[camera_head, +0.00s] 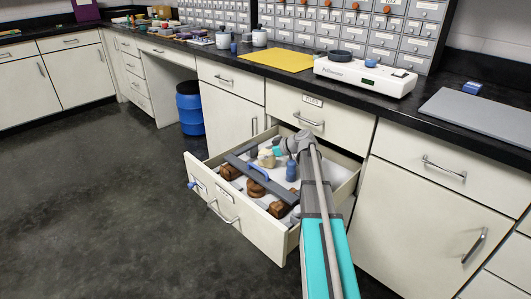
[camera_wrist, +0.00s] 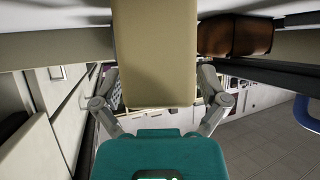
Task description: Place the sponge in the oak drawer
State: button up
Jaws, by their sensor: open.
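The sponge is a beige block (camera_head: 266,158) inside the pulled-out drawer (camera_head: 262,228), towards its left rear side. It fills the upper middle of the wrist view (camera_wrist: 155,50). My gripper (camera_head: 277,151) reaches low into the drawer, right beside the sponge. In the wrist view my gripper (camera_wrist: 157,88) is open, with one finger on each side of the sponge; I cannot tell whether they touch it. The sponge's underside is hidden. I cannot read the drawer's label.
A brown block (camera_wrist: 233,35) is close to the sponge. Floor ahead is clear.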

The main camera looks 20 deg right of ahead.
jog(key=p+v, duration=0.5)
jog(key=v, duration=0.6)
jog(key=shift+s+d+r+p, duration=0.2)
jog(key=shift+s+p, duration=0.1)
jog(key=shift+s, duration=0.1)
dwell(1.1)
jog(key=shift+c, duration=0.2)
